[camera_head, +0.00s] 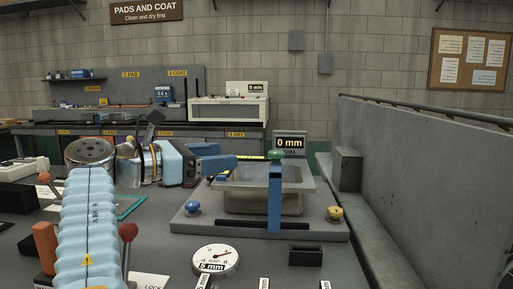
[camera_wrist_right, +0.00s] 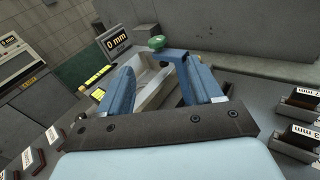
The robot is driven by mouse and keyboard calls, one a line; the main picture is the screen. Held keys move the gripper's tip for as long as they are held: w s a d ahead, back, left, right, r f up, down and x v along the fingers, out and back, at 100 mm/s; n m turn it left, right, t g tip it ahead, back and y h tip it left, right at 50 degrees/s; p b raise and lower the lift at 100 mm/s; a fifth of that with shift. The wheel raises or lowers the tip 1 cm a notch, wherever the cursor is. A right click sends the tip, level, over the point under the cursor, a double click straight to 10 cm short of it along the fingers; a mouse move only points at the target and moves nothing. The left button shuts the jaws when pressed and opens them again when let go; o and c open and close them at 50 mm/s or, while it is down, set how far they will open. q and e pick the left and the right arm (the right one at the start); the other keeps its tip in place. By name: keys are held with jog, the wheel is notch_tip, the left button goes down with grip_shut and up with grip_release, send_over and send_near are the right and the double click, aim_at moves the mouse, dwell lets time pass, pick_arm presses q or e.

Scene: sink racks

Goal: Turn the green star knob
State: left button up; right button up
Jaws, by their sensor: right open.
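The knob also shows in the right wrist view (camera_wrist_right: 157,42), beyond the fingertips. My right gripper (camera_head: 232,168) points right in the head view, with its blue fingers apart and empty. It is left of the knob, and I see no contact with it. In the wrist view its two fingers (camera_wrist_right: 162,66) spread on either side, with the tray showing between them. My left gripper is not in view.
The tray stands on a grey base with a blue knob (camera_head: 192,207) and a yellow knob (camera_head: 335,213). A "0 mm" display (camera_head: 290,142) stands behind it. A dial gauge (camera_head: 215,260) lies in front. A grey wall panel (camera_head: 420,190) rises at the right.

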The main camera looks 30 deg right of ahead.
aim_at(270, 154)
jog(key=shift+n+g+h, duration=0.4)
jog(key=shift+h, duration=0.1)
jog(key=w+d, duration=0.1)
jog(key=d, duration=0.3)
jog(key=w+d+f, duration=0.1)
jog(key=d, duration=0.4)
jog(key=w+d, duration=0.1)
jog(key=d, duration=0.4)
jog(key=shift+f, duration=0.4)
jog(key=shift+c, duration=0.3)
jog(key=c, duration=1)
jog(key=shift+t, duration=0.3)
